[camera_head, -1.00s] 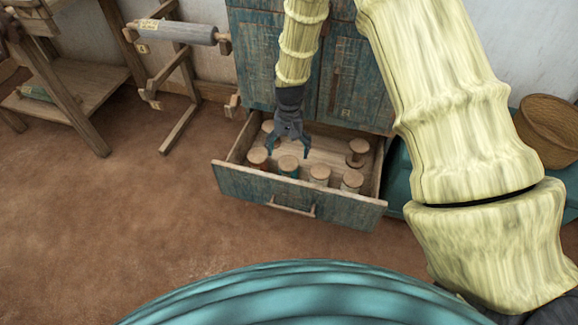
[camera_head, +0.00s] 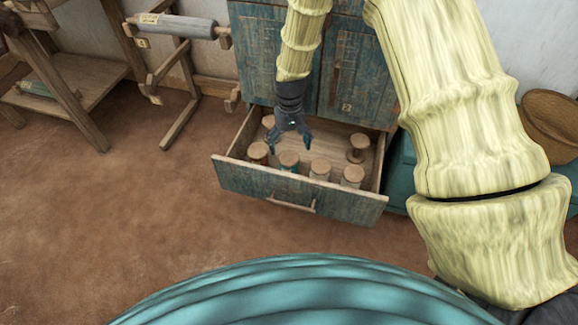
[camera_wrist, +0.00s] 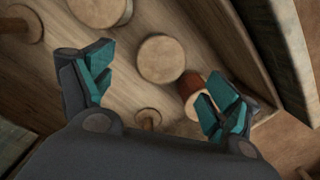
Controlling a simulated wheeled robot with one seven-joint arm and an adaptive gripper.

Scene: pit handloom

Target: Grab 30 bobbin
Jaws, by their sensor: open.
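Several bobbins with round wooden end caps stand in the open drawer. In the head view one with a greenish body (camera_head: 288,159) is just under my gripper (camera_head: 290,147), with others at the left (camera_head: 257,152), centre (camera_head: 320,167), front right (camera_head: 352,175) and back right (camera_head: 357,147). No number is readable, so I cannot tell which is 30. My gripper is open and empty, above the drawer. In the wrist view its fingers (camera_wrist: 160,88) straddle a pale cap (camera_wrist: 160,58); a red-brown bobbin (camera_wrist: 194,86) is beside the right finger, partly hidden.
The blue drawer front (camera_head: 250,186) and its side walls enclose the bobbins. The worn blue cabinet (camera_head: 258,58) rises behind. A wooden frame with a roller (camera_head: 180,27) stands left, and a wicker basket (camera_head: 552,122) right. The brown floor in front is clear.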

